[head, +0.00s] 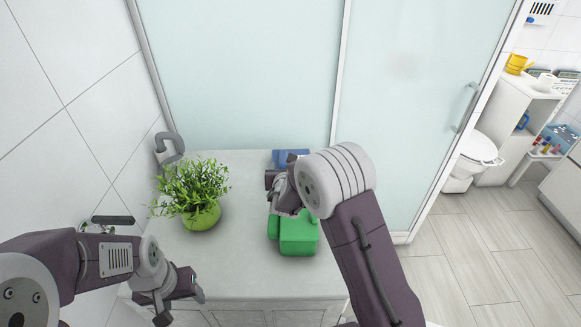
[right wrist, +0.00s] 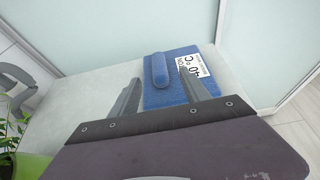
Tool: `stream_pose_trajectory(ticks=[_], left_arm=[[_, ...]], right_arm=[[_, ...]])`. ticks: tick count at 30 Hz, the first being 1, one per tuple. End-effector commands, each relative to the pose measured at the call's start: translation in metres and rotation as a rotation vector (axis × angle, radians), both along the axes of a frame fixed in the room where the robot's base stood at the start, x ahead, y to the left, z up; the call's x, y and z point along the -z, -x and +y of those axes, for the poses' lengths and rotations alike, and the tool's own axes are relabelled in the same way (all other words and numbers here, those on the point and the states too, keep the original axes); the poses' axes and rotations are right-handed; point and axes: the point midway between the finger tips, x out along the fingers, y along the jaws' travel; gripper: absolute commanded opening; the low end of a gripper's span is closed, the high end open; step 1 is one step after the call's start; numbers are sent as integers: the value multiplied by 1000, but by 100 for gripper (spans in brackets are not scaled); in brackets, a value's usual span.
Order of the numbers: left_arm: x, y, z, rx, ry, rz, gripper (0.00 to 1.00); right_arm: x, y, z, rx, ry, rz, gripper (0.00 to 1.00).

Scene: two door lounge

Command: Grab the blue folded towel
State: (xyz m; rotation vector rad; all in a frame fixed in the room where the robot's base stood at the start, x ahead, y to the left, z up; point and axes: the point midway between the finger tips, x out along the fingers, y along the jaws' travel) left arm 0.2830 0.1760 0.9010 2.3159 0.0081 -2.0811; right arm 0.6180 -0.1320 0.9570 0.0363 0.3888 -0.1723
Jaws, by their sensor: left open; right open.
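The blue folded towel (head: 290,155) lies at the back of the grey counter, partly hidden behind my right arm in the head view. The right wrist view shows the towel (right wrist: 182,92) flat, with a blue band across it and a white printed tag (right wrist: 193,68). My right gripper (right wrist: 163,93) is open, its fingers spread on either side of the towel's near part; I cannot tell whether they touch it. In the head view this gripper (head: 277,192) is just in front of the towel. My left gripper (head: 182,307) is open and empty at the counter's front left.
A green potted plant (head: 201,216) stands on the counter's (head: 240,262) left side. A green container (head: 298,236) stands in front of the towel, beside my right arm. A grey looped object (head: 168,146) is at the back left. Frosted glass (head: 240,75) rises behind the counter.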

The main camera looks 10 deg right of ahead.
Motion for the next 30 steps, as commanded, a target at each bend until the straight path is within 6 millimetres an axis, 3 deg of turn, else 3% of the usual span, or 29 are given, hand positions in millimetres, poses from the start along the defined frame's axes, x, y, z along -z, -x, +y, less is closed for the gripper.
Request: stream_pose_trajectory(ticks=[4,10,18,25,26,30], left_arm=[[-5,0,0,0,0,0,62],[-8,0,0,0,0,0,62],[-16,0,0,0,0,0,62],[-16,0,0,0,0,0,62],[-16,0,0,0,0,0,62],[-16,0,0,0,0,0,62]], right_arm=[[7,-19,-4,2,0,0,55],[12,-28,-6,2,0,1,55],[31,-66,-11,3,-1,-1,55],[33,-69,-11,1,-1,0,55],[33,-69,-11,1,-1,0,52],[33,-69,-11,1,-1,0,13]])
